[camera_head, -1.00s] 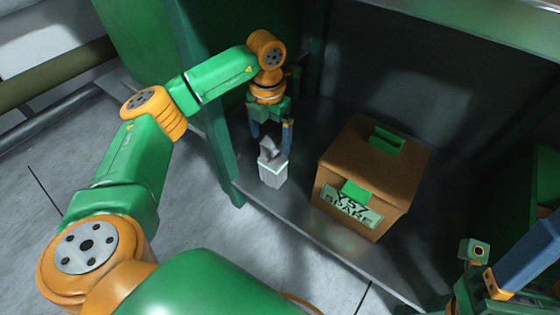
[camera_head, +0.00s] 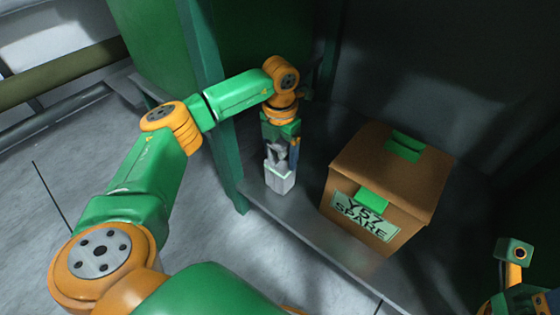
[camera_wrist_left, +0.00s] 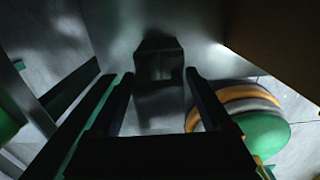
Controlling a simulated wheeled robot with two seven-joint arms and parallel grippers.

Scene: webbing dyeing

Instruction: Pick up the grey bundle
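The grey bundle (camera_head: 280,179), a small upright block with a pale band and a dark grey loose top, stands on the dark metal shelf (camera_head: 300,228) in the head view. My left gripper (camera_head: 281,149) is directly above it, its fingers pointing down at the bundle's top. In the left wrist view the two fingers (camera_wrist_left: 160,80) are spread apart. A dark block that looks like the bundle (camera_wrist_left: 159,62) shows between and beyond their tips; contact is hard to judge. Part of my right arm's end (camera_head: 515,275) shows at the lower right, its fingertips cut off.
A brown carton (camera_head: 388,185) with green tape and a "Y57 SPARE" label stands on the shelf right of the bundle, with a gap between them. A green upright post (camera_head: 215,110) rises left of my left gripper. The shelf's front edge lies close to the bundle.

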